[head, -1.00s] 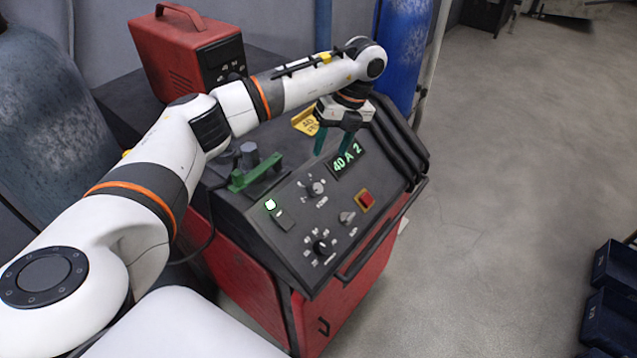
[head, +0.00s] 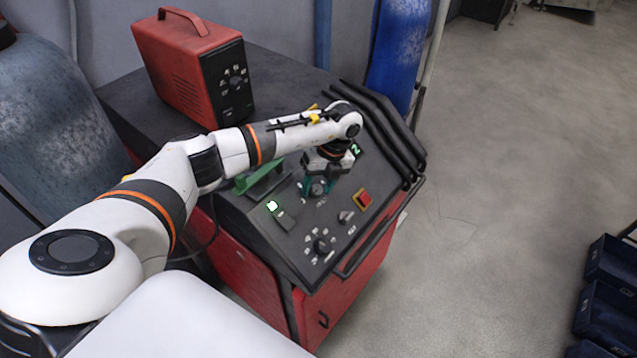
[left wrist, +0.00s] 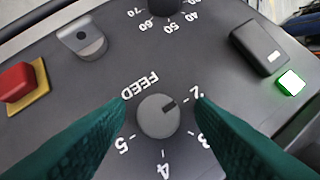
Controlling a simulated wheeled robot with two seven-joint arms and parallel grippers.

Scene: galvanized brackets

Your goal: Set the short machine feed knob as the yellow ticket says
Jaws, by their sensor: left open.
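The feed knob (head: 318,188) is a grey round knob on the sloping black panel of the low red machine (head: 250,283). In the left wrist view, the knob (left wrist: 157,118) has a dark pointer mark directed at about the 2; 3, 4 and 5 follow around it. My left gripper (left wrist: 160,108) is open, its green fingers on either side of the knob, with gaps showing. In the head view, the gripper (head: 318,184) covers part of the knob. The arm hides most or all of the yellow ticket. A green 2 shows on the partly hidden display (head: 356,149).
A lower dial (head: 322,246), a small grey switch (head: 345,217) and a red button (head: 363,199) share the panel. A lit green square (head: 272,206) is at its left. A red box with its own dial (head: 190,65) stands behind. Blue bins (head: 610,280) are far right.

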